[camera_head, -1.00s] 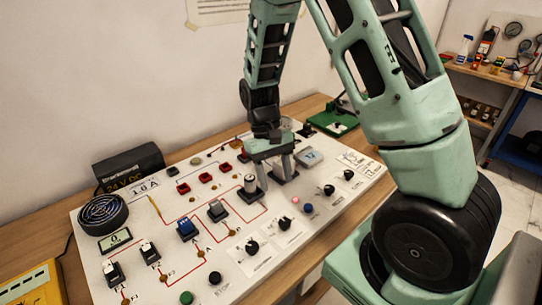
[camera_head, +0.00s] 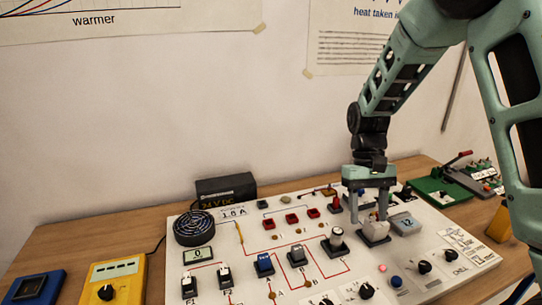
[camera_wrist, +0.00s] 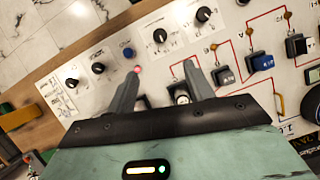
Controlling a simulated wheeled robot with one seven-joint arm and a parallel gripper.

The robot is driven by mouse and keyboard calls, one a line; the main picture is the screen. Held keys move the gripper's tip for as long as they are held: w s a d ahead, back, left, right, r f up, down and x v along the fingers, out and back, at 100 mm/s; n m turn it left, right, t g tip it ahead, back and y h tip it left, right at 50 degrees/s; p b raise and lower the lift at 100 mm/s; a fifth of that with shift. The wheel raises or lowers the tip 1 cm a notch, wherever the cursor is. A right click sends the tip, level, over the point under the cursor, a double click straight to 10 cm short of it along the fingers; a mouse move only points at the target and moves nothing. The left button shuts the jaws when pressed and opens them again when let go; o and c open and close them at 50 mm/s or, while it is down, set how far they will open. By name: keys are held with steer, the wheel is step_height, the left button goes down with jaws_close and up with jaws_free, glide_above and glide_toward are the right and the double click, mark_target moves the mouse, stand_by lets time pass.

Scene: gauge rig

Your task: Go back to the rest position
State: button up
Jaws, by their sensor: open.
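My gripper (camera_head: 374,212) is at the end of my arm, pointing down over the right half of the white panel board (camera_head: 450,275). Its fingertips are close above or around a grey-white block (camera_head: 375,233); I cannot tell if they touch it. In the wrist view, my gripper (camera_wrist: 161,82) shows its two fingers spread apart. A dark-and-white part (camera_wrist: 181,94) shows between them, partly hidden by the right finger. A round-topped switch (camera_head: 336,240) stands just left of the gripper in the head view.
A black fan (camera_head: 194,228) and a power supply box (camera_head: 226,190) stand at the left back. A yellow meter (camera_head: 113,283) and a blue device (camera_head: 35,287) lie left of the board. A green board (camera_head: 440,191) is at the right. The wall is close behind.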

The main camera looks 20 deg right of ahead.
steer(key=s+a+r+n+t, duration=0.1)
steer(key=s+a+r+n, duration=0.2)
steer(key=a, duration=0.5)
steer(key=s+a+n+t, duration=0.1)
steer(key=s+a+n, duration=0.1)
steer(key=s+a, duration=0.45)
steer(key=s+a+r+n+t, duration=0.1)
steer(key=s+a+n+t, duration=0.1)
steer(key=s+a+n, duration=0.3)
steer(key=s+a, duration=0.2)
steer(key=s, duration=0.2)
steer(key=shift+s+a, duration=0.3)
steer(key=shift+s, duration=0.05)
steer(key=shift+r, duration=0.1)
